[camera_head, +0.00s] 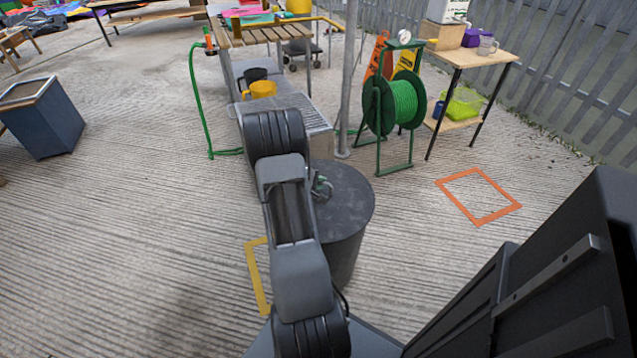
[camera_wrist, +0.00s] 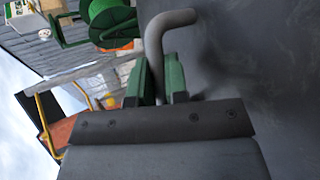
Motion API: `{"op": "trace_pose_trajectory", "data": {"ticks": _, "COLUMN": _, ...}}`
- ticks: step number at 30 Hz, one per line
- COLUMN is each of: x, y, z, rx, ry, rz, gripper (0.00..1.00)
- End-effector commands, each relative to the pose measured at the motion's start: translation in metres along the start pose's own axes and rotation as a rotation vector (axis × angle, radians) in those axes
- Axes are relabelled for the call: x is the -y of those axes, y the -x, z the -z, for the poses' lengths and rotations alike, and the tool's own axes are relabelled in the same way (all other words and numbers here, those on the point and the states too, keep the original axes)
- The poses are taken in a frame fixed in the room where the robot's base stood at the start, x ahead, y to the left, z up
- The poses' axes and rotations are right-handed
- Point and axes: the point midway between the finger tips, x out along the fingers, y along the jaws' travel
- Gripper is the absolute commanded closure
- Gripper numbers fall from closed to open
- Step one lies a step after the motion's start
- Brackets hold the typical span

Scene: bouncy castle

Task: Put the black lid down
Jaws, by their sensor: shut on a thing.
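The black lid (camera_head: 347,200) is a dark round disc at the top of a dark cylindrical bin (camera_head: 345,255), just right of my arm. I cannot tell whether a small gap lies between lid and bin. My gripper (camera_head: 322,187) is at the lid's handle, partly hidden by my arm. In the wrist view, the green fingers of my gripper (camera_wrist: 158,82) are closed on the bent grey handle (camera_wrist: 155,45). The dark lid surface (camera_wrist: 255,65) fills the right side there.
An orange square outline (camera_head: 478,196) lies on clear floor at the right. A yellow outline (camera_head: 255,277) is partly hidden by my arm and the bin. A green hose reel (camera_head: 395,100), a wooden side table (camera_head: 470,58) and a slatted bench (camera_head: 262,36) stand behind. A blue-grey box (camera_head: 42,120) stands left.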

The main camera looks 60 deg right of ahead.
Motion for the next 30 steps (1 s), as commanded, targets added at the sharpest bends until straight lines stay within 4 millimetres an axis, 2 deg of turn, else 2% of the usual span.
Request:
{"op": "trace_pose_trajectory", "data": {"ticks": 19, "x": 0.0085, "y": -0.0055, "z": 0.0024, "rx": 0.0, "ry": -0.001, "rz": -0.002, "gripper": 1.0}}
{"op": "trace_pose_trajectory", "data": {"ticks": 20, "x": 0.0075, "y": -0.0049, "z": 0.0022, "rx": 0.0, "ry": -0.001, "rz": -0.002, "gripper": 0.83}}
{"op": "trace_pose_trajectory", "data": {"ticks": 28, "x": 0.0078, "y": -0.0049, "z": 0.002, "rx": 0.0, "ry": 0.0, "rz": -0.001, "gripper": 0.57}}
{"op": "trace_pose_trajectory", "data": {"ticks": 30, "x": 0.0079, "y": -0.005, "z": 0.002, "rx": 0.0, "ry": 0.0, "rz": 0.0, "gripper": 0.56}}
